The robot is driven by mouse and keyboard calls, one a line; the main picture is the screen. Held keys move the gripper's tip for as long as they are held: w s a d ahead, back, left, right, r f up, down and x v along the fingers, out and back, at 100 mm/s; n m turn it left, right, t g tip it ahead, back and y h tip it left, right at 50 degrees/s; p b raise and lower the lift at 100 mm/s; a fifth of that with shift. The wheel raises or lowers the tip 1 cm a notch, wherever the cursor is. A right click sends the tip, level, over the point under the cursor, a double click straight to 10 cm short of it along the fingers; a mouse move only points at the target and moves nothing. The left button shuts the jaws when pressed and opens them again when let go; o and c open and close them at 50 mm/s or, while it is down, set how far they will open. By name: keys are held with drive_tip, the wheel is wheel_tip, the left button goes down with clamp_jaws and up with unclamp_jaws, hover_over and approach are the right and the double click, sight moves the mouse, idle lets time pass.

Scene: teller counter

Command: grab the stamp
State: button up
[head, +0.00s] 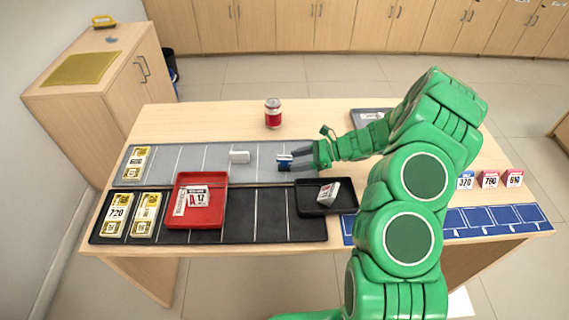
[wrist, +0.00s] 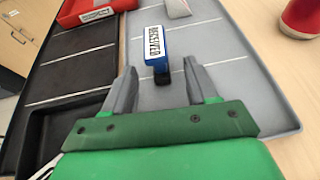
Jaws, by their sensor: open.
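The stamp is a small blue block with a white label reading "RECEIVED" (wrist: 153,42). It sits on the grey mat (wrist: 215,50), and in the head view the stamp (head: 284,163) is just left of my gripper tips. My gripper (wrist: 160,68) is open and empty. In the wrist view its two grey fingers lie left and right of the stamp's near end, with gaps visible on both sides. In the head view my gripper (head: 297,159) reaches in from the right, low over the mat.
A white block (head: 239,157) lies left of the stamp. A red tray (head: 201,222) with a card and a black tray (head: 312,206) with a tilted item stand in front. A red jar (head: 273,115) stands behind. Mat space around the stamp is clear.

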sight(284, 163)
drive_tip(key=shift+r+x, duration=0.1)
drive_tip(key=shift+x, duration=1.15)
drive_tip(key=shift+r+x, duration=0.15)
drive_tip(key=shift+x, duration=1.15)
drive_tip(key=shift+a, duration=0.1)
drive_tip(key=c, duration=1.1)
